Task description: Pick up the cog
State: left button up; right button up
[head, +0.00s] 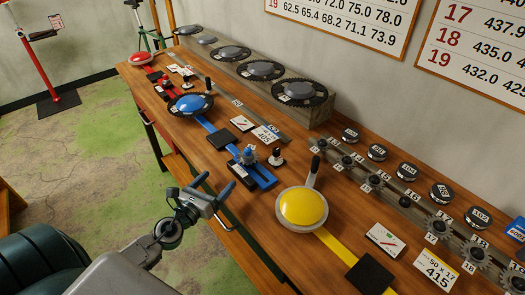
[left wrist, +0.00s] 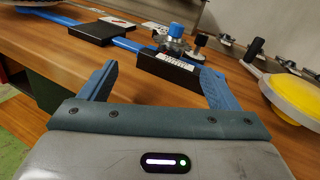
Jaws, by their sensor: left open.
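Several small dark cogs stand in a row on a grey numbered rail at the right of the bench in the head view, among them a smaller one (head: 375,181) and a larger one (head: 438,226). The frames do not show which one is meant. My left gripper (head: 213,186) is open and empty at the bench's front edge, in front of the blue fixture (head: 249,158), and well left of the cogs. In the left wrist view the open fingers (left wrist: 157,78) point toward the blue fixture, which has a blue knob and metal parts. My right gripper is not in view.
A yellow disc (head: 302,207) with an upright handle lies between my left gripper and the cog rail. Large chainrings (head: 261,70) lie on a raised block along the wall. Several round dark tins (head: 442,193) stand behind the cogs. Bare wood (head: 250,208) lies left of the yellow disc.

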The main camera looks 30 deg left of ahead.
aim_at(242, 162)
pick_arm(q)
jog(key=m, duration=0.1)
jog(key=w+d+r+m+h, duration=0.1)
jog(key=shift+d+r+m+h, duration=0.15)
jog(key=shift+m+h, duration=0.15)
jog(key=w, duration=0.1)
jog(key=w+p, duration=0.2)
jog(key=w, duration=0.1)
jog(key=shift+w+d, duration=0.1)
jog(key=shift+d, duration=0.15)
jog(key=shift+w+d+f, duration=0.15)
jog(key=shift+w+f, duration=0.05)
jog(key=shift+w, duration=0.85)
jog(key=shift+w+d+f, duration=0.15)
jog(key=shift+w, duration=0.95)
jog(key=shift+w+d+f, duration=0.15)
jog(key=shift+w+f, duration=0.05)
jog(key=shift+w, duration=0.85)
jog(key=shift+s, duration=0.1)
jog(key=c, duration=1.1)
jog(key=shift+o, duration=0.2)
